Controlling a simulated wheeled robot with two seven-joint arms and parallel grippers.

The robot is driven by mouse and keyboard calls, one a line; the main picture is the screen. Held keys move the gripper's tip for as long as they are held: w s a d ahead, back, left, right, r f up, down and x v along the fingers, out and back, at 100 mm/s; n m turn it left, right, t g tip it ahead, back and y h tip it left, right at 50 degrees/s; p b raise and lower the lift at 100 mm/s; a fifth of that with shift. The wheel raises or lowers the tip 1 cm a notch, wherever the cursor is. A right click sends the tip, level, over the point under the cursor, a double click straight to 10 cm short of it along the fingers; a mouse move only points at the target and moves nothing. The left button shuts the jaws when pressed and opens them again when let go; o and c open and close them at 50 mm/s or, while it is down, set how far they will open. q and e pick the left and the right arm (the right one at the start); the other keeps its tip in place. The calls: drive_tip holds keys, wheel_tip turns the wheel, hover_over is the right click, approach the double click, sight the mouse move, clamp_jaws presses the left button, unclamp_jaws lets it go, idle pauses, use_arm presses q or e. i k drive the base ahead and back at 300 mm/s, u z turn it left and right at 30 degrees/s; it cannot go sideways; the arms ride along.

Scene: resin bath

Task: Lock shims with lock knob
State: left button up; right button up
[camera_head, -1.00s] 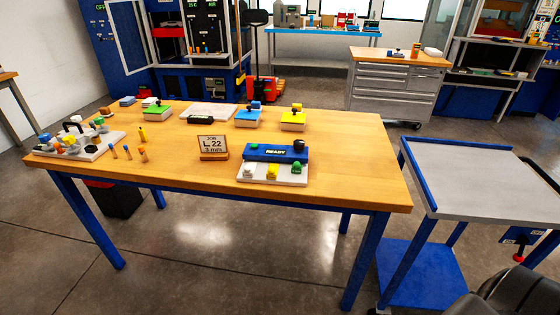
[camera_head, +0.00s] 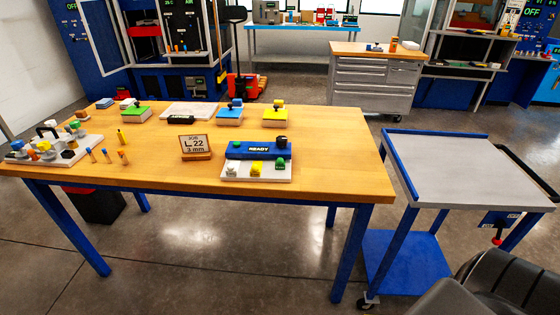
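A white base plate (camera_head: 56,151) at the table's left end carries several small coloured parts, a black handle and a dark knob-like piece (camera_head: 68,154). I cannot tell for sure which part is the lock knob, and the shims are too small to make out there. A blue unit reading READY (camera_head: 257,150) stands on a white plate at the right, with a black knob (camera_head: 281,141) on its top right. White, yellow and green knobs (camera_head: 255,167) sit in front of it. Neither gripper is in view.
The wooden table (camera_head: 330,180) also holds a job sign (camera_head: 194,144) reading L.22, 3 mm, several small pegs (camera_head: 106,155), and green, blue and yellow blocks (camera_head: 277,117) at the back. A grey cart (camera_head: 465,170) stands close to its right. The front edge is clear.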

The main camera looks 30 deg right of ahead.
sight(281, 141)
drive_tip(key=k, duration=0.5)
drive_tip(key=z, duration=2.4)
drive_tip(key=i, duration=1.5)
drive_tip(key=u, duration=0.25)
